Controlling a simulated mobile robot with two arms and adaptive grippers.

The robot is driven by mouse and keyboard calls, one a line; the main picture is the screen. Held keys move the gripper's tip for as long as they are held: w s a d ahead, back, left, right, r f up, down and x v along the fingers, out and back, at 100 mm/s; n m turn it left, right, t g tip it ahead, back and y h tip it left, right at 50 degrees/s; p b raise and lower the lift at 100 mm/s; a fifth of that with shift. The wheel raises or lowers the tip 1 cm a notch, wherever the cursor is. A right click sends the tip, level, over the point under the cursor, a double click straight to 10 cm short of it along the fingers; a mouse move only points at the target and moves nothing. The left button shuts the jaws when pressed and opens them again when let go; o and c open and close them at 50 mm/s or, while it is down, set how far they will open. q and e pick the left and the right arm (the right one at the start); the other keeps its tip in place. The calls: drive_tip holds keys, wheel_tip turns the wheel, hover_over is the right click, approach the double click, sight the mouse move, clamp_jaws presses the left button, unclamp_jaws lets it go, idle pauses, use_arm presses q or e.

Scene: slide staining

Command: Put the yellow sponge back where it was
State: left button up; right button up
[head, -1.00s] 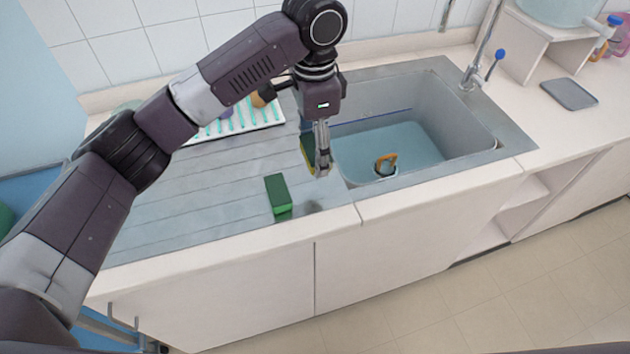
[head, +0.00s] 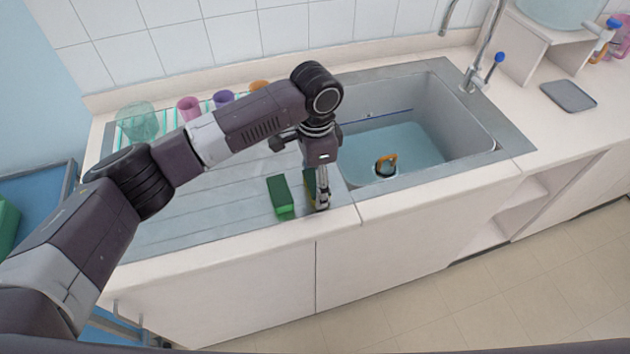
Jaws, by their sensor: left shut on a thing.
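The yellow sponge (head: 309,184), with a dark green side, is held upright by my left gripper (head: 322,205). The gripper is shut on it and points down, low over the right part of the steel drainboard (head: 215,200). The fingers hide part of the sponge, and I cannot tell whether it touches the board. My right gripper is not in view.
The sink basin (head: 455,105) holds water and a mug with an orange handle (head: 385,165). A rack behind my arm carries a clear green beaker (head: 138,122) and coloured cups (head: 189,107). The faucet (head: 478,70) stands at the back right. A grey tray (head: 568,95) lies farther right.

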sight(315, 183)
use_arm(q)
drive_tip(key=shift+f, duration=0.1)
drive_tip(key=o, duration=1.1)
wheel_tip(315, 183, up, 12)
drive_tip(key=shift+r+b, duration=0.15)
drive_tip(key=shift+b, duration=1.1)
